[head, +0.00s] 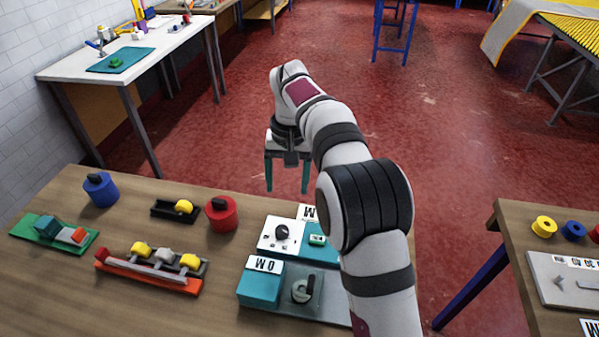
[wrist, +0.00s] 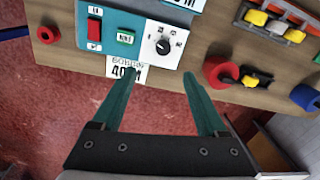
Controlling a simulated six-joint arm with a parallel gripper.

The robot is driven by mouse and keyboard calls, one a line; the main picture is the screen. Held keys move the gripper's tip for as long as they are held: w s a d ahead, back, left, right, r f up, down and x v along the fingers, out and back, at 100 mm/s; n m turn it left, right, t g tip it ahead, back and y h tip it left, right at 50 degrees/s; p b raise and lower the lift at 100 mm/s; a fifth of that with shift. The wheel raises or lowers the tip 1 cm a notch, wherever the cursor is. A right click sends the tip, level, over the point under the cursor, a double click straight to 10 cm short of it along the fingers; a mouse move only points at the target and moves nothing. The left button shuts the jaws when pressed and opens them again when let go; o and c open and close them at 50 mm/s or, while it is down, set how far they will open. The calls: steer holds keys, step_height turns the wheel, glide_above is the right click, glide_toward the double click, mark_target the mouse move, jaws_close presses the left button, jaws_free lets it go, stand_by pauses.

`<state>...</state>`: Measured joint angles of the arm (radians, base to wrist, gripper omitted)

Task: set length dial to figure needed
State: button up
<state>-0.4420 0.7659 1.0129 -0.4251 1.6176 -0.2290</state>
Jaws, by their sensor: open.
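The length dial is a black knob (wrist: 163,46) on a white plate with small printed marks around it; it also shows in the head view (head: 282,232). Its setting is too small to read surely. The plate is on a teal control panel (wrist: 137,19) with a small green display (wrist: 125,37) and a red switch (wrist: 94,29). A white card (wrist: 127,69) at the panel's edge reads "BOBBIN" and what looks like "40 M". My gripper (head: 288,190) is open and empty, above and beyond the panel's far edge. In the wrist view its fingers (wrist: 160,78) point toward the dial, apart from it.
A teal block with a white label (head: 264,264) and a grey plate stand in front of the panel. A red spool (head: 221,214), blue spool (head: 101,190), black tray (head: 165,208) and orange rack (head: 148,277) sit left on the wooden table (head: 60,295).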

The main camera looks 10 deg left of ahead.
mark_target(282, 229)
steer(key=f, duration=0.5)
steer(key=a+f, duration=0.1)
steer(key=f, duration=0.5)
steer(key=a+f, duration=0.1)
steer(key=f, duration=0.4)
steer(key=shift+w+f, duration=0.25)
steer(key=shift+f, duration=0.05)
jaws_close()
